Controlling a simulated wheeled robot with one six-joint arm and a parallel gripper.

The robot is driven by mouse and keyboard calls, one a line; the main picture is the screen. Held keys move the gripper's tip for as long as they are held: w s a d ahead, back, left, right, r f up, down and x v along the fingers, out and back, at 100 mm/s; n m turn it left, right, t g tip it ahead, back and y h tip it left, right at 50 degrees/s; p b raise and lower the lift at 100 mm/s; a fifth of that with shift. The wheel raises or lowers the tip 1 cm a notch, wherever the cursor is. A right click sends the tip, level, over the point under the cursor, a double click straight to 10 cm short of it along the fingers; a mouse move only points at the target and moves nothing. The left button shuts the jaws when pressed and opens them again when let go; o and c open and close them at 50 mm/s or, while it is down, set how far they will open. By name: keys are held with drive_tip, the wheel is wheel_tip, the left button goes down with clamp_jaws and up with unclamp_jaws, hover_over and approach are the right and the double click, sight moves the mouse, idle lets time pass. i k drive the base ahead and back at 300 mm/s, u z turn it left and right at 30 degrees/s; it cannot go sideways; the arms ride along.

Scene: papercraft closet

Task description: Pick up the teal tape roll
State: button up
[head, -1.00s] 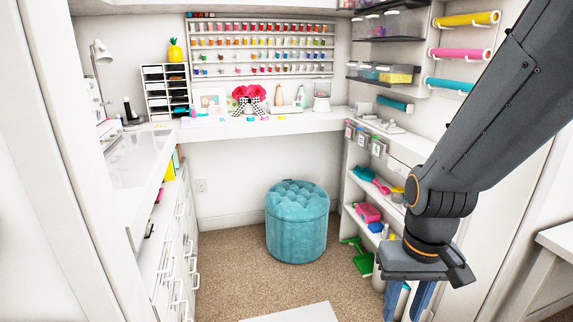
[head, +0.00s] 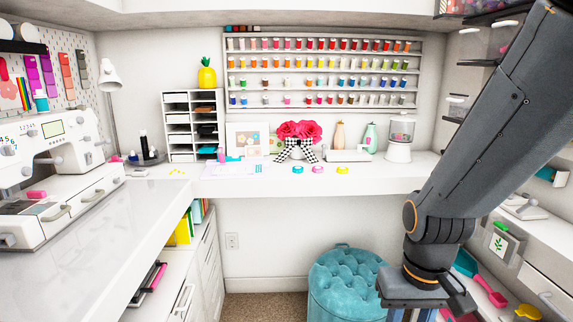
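A small teal tape roll (head: 297,170) lies on the white back desk (head: 270,188), below the vase of pink flowers. A pink roll (head: 318,169) and a yellow roll (head: 342,170) lie to its right in a row. My gripper (head: 427,300) is at the lower right, in front of the desk and below its top, well away from the teal roll. It points down beside the teal stool, and its lower end is cut off by the frame. I cannot tell how far apart its fingers are. Nothing hides the teal roll.
A tufted teal stool (head: 347,280) stands under the desk. A sewing machine (head: 55,150) sits on the left counter (head: 130,215). A glass dispenser (head: 400,138) and bottles stand behind the rolls. Shelves with tools line the right wall. The desk front around the rolls is clear.

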sight(298, 170)
drive_tip(key=u, duration=0.1)
drive_tip(key=i, duration=1.6)
drive_tip(key=u, duration=0.05)
